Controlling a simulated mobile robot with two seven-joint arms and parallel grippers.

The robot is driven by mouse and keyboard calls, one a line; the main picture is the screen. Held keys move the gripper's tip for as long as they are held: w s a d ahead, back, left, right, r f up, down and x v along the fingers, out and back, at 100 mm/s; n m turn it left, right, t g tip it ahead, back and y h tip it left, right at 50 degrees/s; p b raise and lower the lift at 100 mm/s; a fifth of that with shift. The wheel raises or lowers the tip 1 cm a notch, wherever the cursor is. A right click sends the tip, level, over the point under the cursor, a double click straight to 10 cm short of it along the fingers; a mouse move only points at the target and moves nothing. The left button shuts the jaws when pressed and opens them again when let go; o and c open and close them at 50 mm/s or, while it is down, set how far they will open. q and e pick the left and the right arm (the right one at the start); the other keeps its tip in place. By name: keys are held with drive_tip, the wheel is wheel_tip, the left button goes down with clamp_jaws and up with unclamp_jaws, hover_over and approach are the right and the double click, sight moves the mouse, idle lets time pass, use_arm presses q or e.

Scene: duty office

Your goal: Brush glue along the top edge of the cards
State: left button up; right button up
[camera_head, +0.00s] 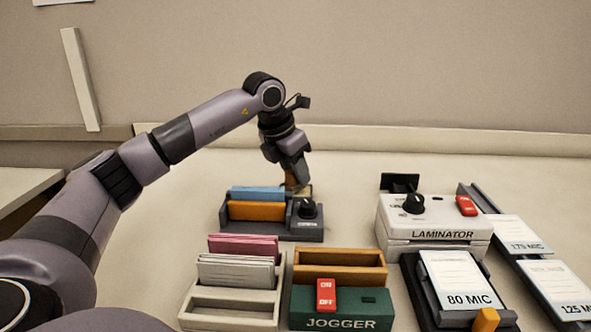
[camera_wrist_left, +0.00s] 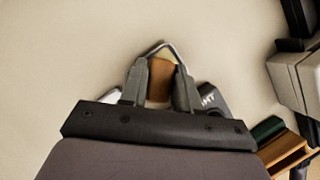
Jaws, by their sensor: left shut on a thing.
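My left gripper (camera_head: 294,180) reaches down at the back right corner of a dark grey holder (camera_head: 270,231). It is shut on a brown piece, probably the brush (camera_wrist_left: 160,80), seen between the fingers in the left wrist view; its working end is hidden. Blue cards (camera_head: 258,193) and orange cards (camera_head: 257,211) stand upright in the grey holder, left of the gripper. Pink cards (camera_head: 244,245) and pale grey cards (camera_head: 235,271) stand in a cream rack (camera_head: 230,317) in front. I cannot tell whether the held piece touches anything. My right gripper is not in view.
A green jogger (camera_head: 345,308) with a wooden tray (camera_head: 340,257) and red switch is in front. A white laminator (camera_head: 434,222) and pouch trays (camera_head: 462,278) stand right. The table behind is clear.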

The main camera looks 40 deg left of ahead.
use_arm(q)
drive_tip(key=shift+f, duration=0.35)
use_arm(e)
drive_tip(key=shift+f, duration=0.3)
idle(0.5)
use_arm(q)
wheel_tip(320, 180, up, 2)
drive_tip(key=shift+r+p, duration=0.25)
drive_tip(key=shift+p, duration=0.8)
wheel_tip(320, 180, up, 3)
drive_tip(key=shift+f+p, duration=0.2)
drive_tip(key=shift+p, duration=1.05)
drive_tip(key=shift+r+p, duration=0.95)
drive_tip(key=shift+r, duration=0.05)
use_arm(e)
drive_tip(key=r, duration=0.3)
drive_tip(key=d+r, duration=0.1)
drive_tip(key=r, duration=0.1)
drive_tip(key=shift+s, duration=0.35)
use_arm(q)
drive_tip(key=shift+f, duration=0.1)
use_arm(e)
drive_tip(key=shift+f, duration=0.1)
